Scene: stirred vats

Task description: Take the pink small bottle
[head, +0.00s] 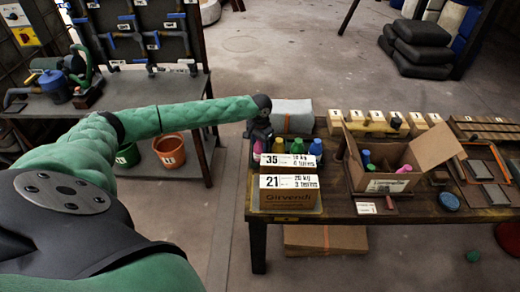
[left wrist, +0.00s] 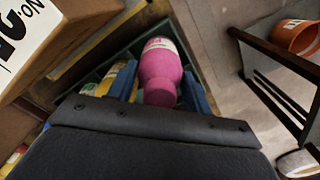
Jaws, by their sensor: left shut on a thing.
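The pink small bottle (head: 257,149) stands at the left end of a row of small bottles, behind the signs on the table. In the left wrist view the pink bottle (left wrist: 161,62) sits between the two blue fingers of my left gripper (left wrist: 160,88), which is shut on it. It is at a dark green crate (left wrist: 199,62), beside yellow bottles (left wrist: 103,83). In the head view my left gripper (head: 261,131) is just above the bottle and partly hides it. My right gripper is not in view.
Yellow (head: 279,145), green (head: 297,146) and blue (head: 316,148) bottles stand close to its right. An open cardboard box (head: 425,152) holds more bottles, one pink (head: 404,169). A pipe rack bench (head: 190,88) stands left.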

